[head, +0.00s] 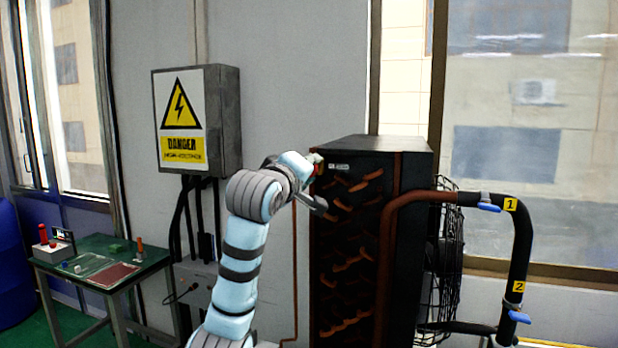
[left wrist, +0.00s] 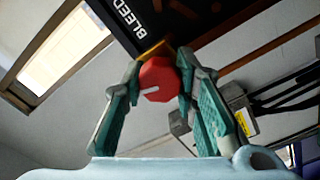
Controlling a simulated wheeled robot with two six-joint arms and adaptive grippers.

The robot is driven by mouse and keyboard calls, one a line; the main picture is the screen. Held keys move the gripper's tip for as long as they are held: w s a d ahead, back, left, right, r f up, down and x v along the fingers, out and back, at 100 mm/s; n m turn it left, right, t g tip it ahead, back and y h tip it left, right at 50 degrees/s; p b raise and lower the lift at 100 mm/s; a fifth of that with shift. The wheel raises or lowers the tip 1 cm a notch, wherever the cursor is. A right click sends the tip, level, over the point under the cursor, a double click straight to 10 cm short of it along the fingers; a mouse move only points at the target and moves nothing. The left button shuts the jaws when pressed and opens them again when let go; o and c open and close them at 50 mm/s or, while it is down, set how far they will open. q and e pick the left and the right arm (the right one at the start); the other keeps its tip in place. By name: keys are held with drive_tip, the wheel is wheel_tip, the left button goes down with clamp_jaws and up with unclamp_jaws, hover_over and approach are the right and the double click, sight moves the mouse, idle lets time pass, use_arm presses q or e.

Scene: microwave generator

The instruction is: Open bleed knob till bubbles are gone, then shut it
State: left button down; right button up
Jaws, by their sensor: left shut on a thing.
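The bleed knob (left wrist: 159,80) is red with a white mark, and sits beside the label reading BLEED (left wrist: 125,20) in the left wrist view. My left gripper (left wrist: 158,84) has its two teal fingers on either side of the knob, shut on it. In the head view, my left gripper (head: 315,163) is at the upper left corner of the dark radiator cabinet (head: 410,162), and the knob is mostly hidden there by the gripper. No bubbles can be made out in either view. My right gripper is not in view.
A pipe with blue valve handles (head: 489,207) tagged 1 and 2 stands at the right, beside a caged fan (head: 447,290). A grey electrical box (head: 222,115) with a danger sign hangs on the wall. A green table (head: 100,243) with small items stands at the left.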

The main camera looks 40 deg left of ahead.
use_arm(q)
drive_tip(key=n+b, duration=0.1)
drive_tip(key=n, duration=0.1)
drive_tip(key=n+b, duration=0.2)
drive_tip(key=n, duration=0.1)
drive_tip(key=shift+f+n+b, duration=0.3)
drive_tip(key=shift+b, duration=0.1)
drive_tip(key=shift+n+b, duration=1.2)
drive_tip(key=shift+n, duration=0.5)
drive_tip(key=c, duration=1.3)
unclamp_jaws()
drive_tip(key=shift+r, duration=0.1)
drive_tip(key=shift+s, duration=0.1)
drive_tip(key=v, duration=1.2)
